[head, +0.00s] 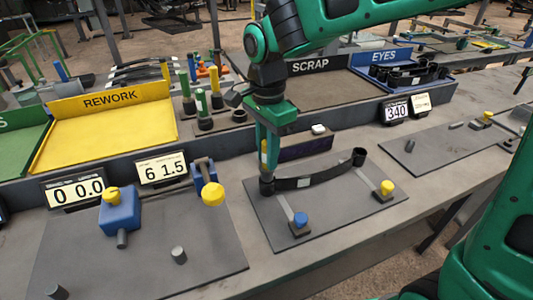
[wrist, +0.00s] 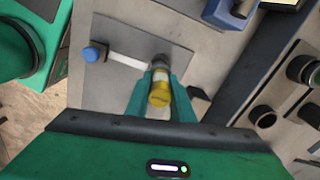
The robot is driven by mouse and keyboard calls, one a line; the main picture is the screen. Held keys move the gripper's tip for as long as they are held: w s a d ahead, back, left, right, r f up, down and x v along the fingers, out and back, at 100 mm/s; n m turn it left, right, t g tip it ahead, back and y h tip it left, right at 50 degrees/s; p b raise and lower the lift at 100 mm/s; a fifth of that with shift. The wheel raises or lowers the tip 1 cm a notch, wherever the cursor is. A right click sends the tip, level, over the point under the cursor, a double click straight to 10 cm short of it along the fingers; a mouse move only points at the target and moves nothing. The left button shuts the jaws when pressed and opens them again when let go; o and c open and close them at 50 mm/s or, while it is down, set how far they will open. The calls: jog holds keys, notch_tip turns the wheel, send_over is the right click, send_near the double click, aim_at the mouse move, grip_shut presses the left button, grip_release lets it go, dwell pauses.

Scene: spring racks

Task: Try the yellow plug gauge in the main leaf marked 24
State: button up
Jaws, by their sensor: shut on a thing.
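My gripper (head: 268,150) is shut on the yellow plug gauge (wrist: 159,94), pointing down; only a yellow sliver of the gauge shows in the head view (head: 264,150). A dark curved leaf (head: 325,175) with a rolled eye at each end lies on a grey plate (head: 345,210). It has a pale tag whose marking is too small to read. The gauge's lower end is at the leaf's left eye (head: 267,187). Fingers and gauge cover the eye in the wrist view, so I cannot tell whether the gauge is inside it or just above.
Blue-knobbed (head: 300,220) and yellow-knobbed (head: 386,187) stops stand on the plate. Green and orange gauges (head: 214,80) stand behind the ledge. A blue block fixture (head: 120,211) is at left. The yellow REWORK bin (head: 105,137), SCRAP and EYES bins line the back.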

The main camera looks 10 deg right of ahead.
jog(key=shift+r, duration=1.3)
jog(key=shift+r, duration=0.1)
jog(key=shift+r, duration=1.9)
